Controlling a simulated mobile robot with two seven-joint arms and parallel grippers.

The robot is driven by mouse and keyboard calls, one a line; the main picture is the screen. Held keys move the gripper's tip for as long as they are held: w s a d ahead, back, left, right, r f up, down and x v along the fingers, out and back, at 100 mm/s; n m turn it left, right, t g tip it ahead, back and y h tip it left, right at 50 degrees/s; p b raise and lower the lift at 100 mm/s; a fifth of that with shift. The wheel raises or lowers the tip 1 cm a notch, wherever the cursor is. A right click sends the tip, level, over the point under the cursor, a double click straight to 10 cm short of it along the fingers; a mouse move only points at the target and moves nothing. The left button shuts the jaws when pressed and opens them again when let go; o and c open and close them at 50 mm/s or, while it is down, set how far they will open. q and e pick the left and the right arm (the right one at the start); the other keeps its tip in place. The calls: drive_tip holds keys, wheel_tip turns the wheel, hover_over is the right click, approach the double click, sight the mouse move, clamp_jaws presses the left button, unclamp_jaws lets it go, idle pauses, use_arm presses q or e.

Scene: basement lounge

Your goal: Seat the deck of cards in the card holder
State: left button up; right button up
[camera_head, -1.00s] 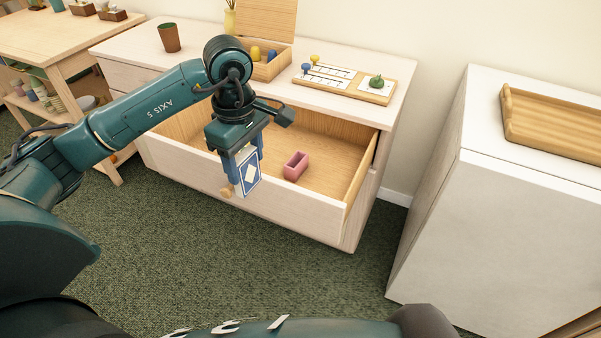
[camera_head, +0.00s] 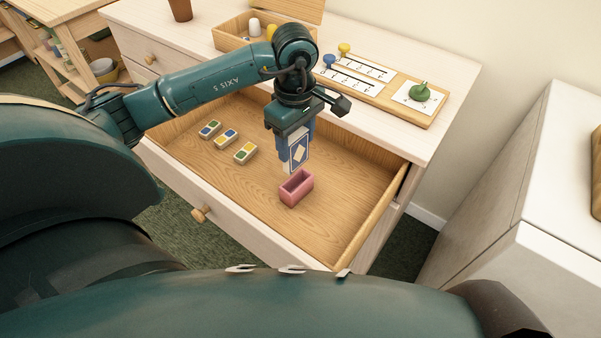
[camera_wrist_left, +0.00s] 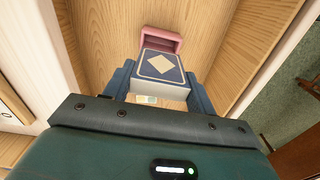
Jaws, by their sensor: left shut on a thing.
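The deck of cards (camera_head: 299,152), blue and white with a diamond on its face, is upright in my left gripper (camera_head: 291,150), which is shut on it. The pink open-topped card holder (camera_head: 296,188) sits on the floor of the open drawer. In the head view the deck is just above and behind the holder, apart from it as far as I can tell. In the left wrist view the deck (camera_wrist_left: 160,68) is between the blue fingers (camera_wrist_left: 158,90) and covers part of the holder (camera_wrist_left: 162,38). My right gripper is not in view.
The drawer (camera_head: 250,218) stands open, with several small coloured blocks (camera_head: 226,140) at its left. On the dresser top are a wooden box (camera_head: 236,40) and a board with pegs (camera_head: 400,95). A white cabinet (camera_head: 520,190) stands at right.

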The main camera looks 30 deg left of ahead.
sight(296, 159)
use_arm(q)
wheel_tip(296, 159, down, 6)
drive_tip(key=shift+r, duration=0.15)
drive_tip(key=shift+f, duration=2.1)
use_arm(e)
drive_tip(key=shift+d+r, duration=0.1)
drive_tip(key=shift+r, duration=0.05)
use_arm(q)
drive_tip(key=shift+b, duration=0.3)
drive_tip(key=shift+f, duration=0.2)
drive_tip(key=o, duration=1)
drive_tip(key=shift+r, duration=0.1)
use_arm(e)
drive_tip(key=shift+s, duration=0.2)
